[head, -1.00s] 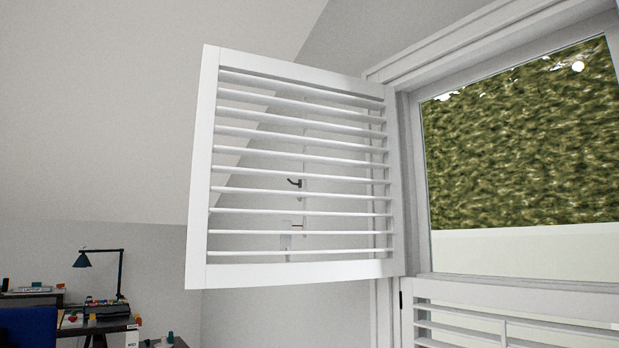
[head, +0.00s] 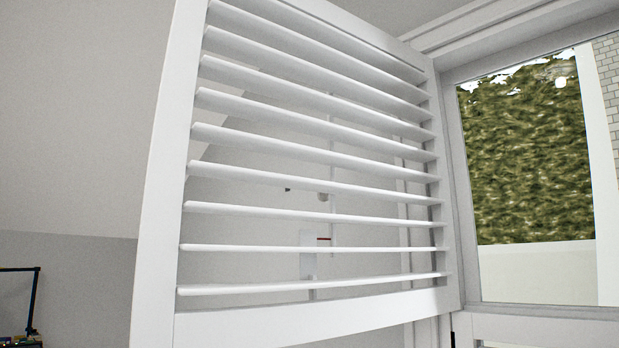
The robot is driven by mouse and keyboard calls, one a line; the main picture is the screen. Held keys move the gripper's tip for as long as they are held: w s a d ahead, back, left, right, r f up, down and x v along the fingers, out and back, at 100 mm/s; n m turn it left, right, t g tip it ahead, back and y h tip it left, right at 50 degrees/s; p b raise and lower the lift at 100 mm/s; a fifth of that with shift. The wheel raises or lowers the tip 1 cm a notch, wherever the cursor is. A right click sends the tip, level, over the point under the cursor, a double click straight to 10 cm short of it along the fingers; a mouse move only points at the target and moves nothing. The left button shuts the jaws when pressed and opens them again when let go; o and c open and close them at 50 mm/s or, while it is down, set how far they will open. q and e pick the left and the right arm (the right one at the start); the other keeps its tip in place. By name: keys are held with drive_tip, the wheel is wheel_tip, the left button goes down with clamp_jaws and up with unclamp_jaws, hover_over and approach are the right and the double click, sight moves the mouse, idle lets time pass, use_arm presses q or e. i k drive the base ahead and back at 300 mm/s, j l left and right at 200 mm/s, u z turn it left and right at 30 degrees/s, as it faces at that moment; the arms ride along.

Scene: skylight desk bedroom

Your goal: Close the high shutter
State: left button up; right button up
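The high shutter (head: 158,170) is a white louvred panel that fills the middle of the head view. It stands open, swung out from the window frame (head: 455,170) on its right edge. Its free left edge is nearest to me, and its top left corner is cut off by the picture's top. Through the slats I see parts of the wall behind, with a small fitting that is mostly hidden. Neither of my grippers is in view.
The window glass (head: 525,160) is at right, with a green hedge outside. The top of a lower white shutter (head: 540,330) shows at the bottom right. A dark desk lamp (head: 33,300) stands far off at lower left. The space left of the shutter looks clear.

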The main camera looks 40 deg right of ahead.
sight(320, 33)
drive_tip(key=i+z, duration=0.1)
drive_tip(key=i, duration=1.5)
drive_tip(key=i+z, duration=0.45)
drive_tip(key=i+j+z, duration=0.25)
drive_tip(key=z, duration=0.25)
drive_tip(key=i+z, duration=0.1)
drive_tip(key=z, duration=2.65)
